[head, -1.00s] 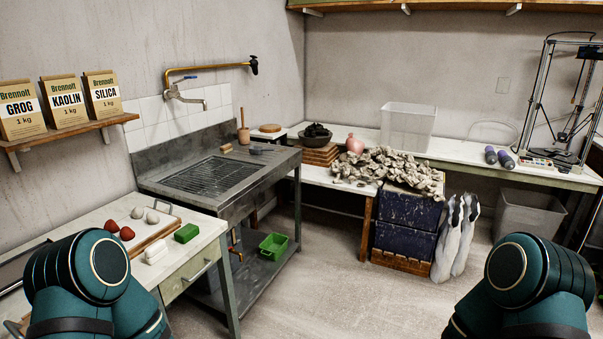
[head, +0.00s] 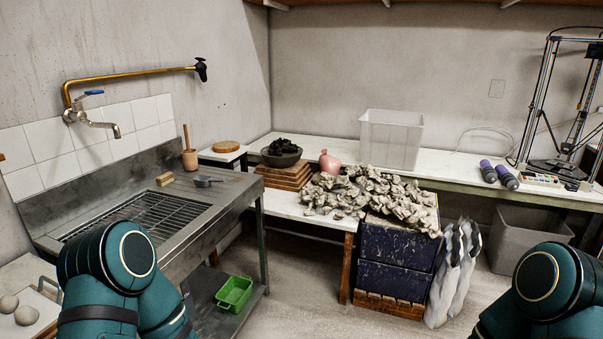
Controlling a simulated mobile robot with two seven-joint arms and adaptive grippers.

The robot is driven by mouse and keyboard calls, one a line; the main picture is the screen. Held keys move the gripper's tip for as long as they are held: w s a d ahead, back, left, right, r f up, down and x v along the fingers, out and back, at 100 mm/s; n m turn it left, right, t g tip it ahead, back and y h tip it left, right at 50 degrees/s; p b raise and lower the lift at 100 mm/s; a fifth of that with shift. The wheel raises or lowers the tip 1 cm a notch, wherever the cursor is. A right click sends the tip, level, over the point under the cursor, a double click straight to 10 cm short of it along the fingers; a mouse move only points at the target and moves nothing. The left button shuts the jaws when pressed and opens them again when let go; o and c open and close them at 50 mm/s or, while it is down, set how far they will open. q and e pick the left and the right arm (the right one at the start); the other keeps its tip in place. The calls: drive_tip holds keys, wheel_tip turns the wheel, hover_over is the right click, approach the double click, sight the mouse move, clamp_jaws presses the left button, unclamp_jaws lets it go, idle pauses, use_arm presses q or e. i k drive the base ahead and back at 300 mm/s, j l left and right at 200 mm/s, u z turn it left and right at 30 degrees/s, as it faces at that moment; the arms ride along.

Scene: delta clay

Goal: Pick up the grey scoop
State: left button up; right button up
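The grey scoop (head: 207,181) is small and dark grey. It lies on the right-hand metal ledge of the sink unit (head: 226,190), to the right of a small wooden-backed brush (head: 165,179). My two teal arms show at the lower left and lower right edges of the head view. Neither gripper is in view, so I cannot see whether they hold anything. The left arm covers part of the sink's front.
A wooden pestle and mortar (head: 189,158) stands behind the scoop. A green bin (head: 234,292) sits on the shelf below. A clay heap (head: 372,197) lies on dark blue crates (head: 396,244) to the right. Some floor (head: 300,300) is clear in front.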

sight(211, 181)
drive_tip(key=i+l+u, duration=0.1)
drive_tip(key=i, duration=1.4)
